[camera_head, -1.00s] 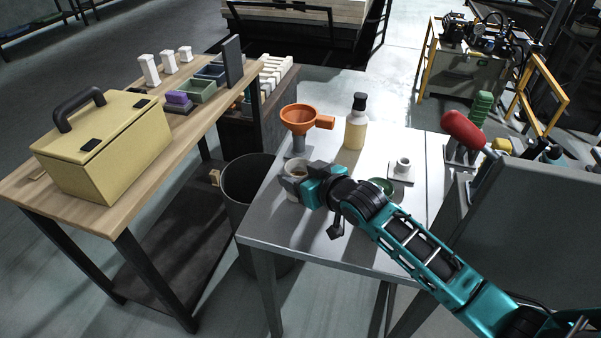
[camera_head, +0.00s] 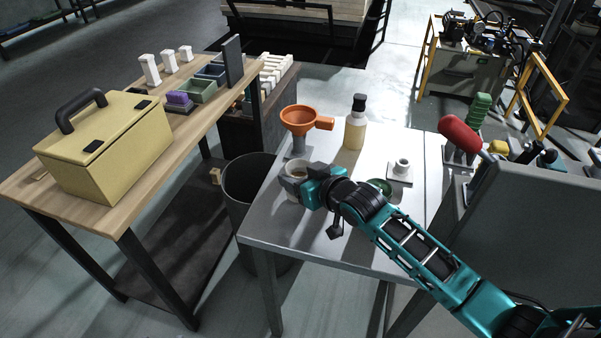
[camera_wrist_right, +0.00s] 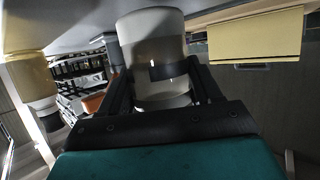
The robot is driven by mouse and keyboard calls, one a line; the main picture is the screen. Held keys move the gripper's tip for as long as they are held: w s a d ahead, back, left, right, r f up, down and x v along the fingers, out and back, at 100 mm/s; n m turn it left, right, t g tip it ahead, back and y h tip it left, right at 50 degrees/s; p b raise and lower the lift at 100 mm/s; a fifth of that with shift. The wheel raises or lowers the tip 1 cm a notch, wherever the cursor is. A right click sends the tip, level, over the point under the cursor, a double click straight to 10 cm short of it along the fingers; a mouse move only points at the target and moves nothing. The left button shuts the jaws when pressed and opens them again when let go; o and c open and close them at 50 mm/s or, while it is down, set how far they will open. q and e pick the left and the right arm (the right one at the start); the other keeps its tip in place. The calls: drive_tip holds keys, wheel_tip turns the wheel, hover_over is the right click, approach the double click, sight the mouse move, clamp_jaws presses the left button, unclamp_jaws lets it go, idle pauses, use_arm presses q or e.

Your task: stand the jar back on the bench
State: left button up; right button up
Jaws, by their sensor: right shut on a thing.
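The jar (camera_head: 291,188) is a pale, cream-white vessel with an open top, near the left edge of the metal bench (camera_head: 310,236). My right gripper (camera_head: 297,181) is shut on it from the right side. In the right wrist view the jar (camera_wrist_right: 155,48) is between the two dark fingers (camera_wrist_right: 163,78), with a dark grey patch on its side. It looks upright in the head view. Whether its base touches the bench is hard to tell; the gripper hides part of it. My left gripper is not in view.
An orange funnel (camera_head: 299,120) on a stand and an amber bottle (camera_head: 356,128) are behind the jar. A white fitting (camera_head: 401,167) on a plate and a green dish (camera_head: 381,186) lie to the right. A dark bin (camera_head: 240,190) stands beside the bench's left edge.

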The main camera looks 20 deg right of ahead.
drive_tip(key=shift+f+b, duration=0.45)
drive_tip(key=shift+f, duration=0.15)
idle(1.0)
drive_tip(key=o, duration=1.4)
drive_tip(key=shift+c, duration=0.2)
